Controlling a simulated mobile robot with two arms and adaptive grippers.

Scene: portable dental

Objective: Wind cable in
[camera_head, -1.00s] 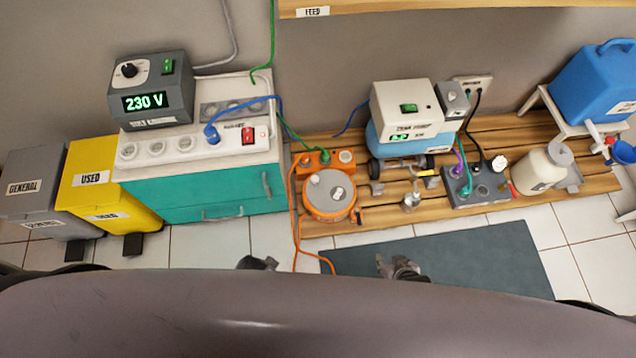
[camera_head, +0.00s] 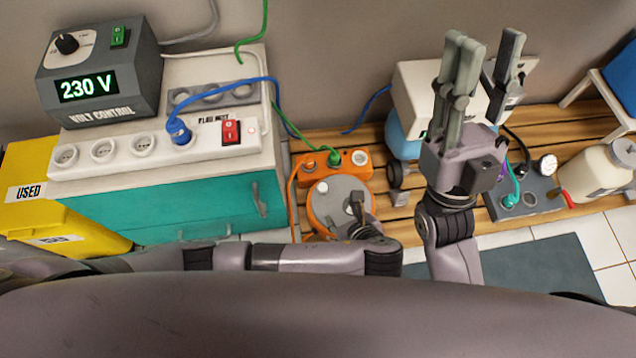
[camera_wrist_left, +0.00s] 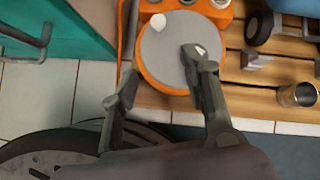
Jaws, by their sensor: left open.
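The orange cable reel (camera_head: 323,222) stands on the slatted wooden platform, with a grey disc on its face. Its orange cable (camera_head: 292,190) runs down its left side; the lower run is hidden behind my arm. My left gripper (camera_head: 362,214) is over the reel's lower right part. In the left wrist view the reel (camera_wrist_left: 150,78) lies between and beyond my left gripper's spread fingers (camera_wrist_left: 160,66). The right-hand finger overlaps a small knob (camera_wrist_left: 201,51) on the disc; I cannot tell whether they touch. My right gripper (camera_head: 486,60) is raised, its fingers apart and empty, pointing up.
A teal cabinet (camera_head: 160,205) with a white power strip (camera_head: 110,150) stands left of the reel. A blue and white compressor (camera_head: 405,110) is partly behind my right gripper. A grey socket block (camera_head: 530,200) and white bottle (camera_head: 600,170) stand further right. A dark mat (camera_head: 540,265) covers the floor.

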